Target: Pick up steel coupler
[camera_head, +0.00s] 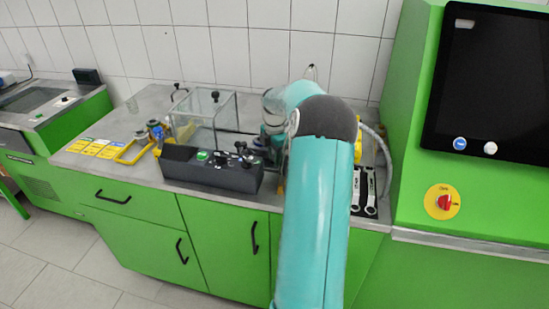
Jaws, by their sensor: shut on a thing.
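My gripper (268,153) is small and dark in the head view, pointing down at the bench behind the black control box, just left of my teal arm. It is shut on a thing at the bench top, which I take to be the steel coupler. The coupler itself is too small and too hidden by the gripper and the box to make out. I cannot tell whether it touches the bench or is lifted.
Yellow cards and a yellow frame (133,152) lie left. Wrenches (369,190) lie right of my arm. A green cabinet with a screen (492,80) bounds the right.

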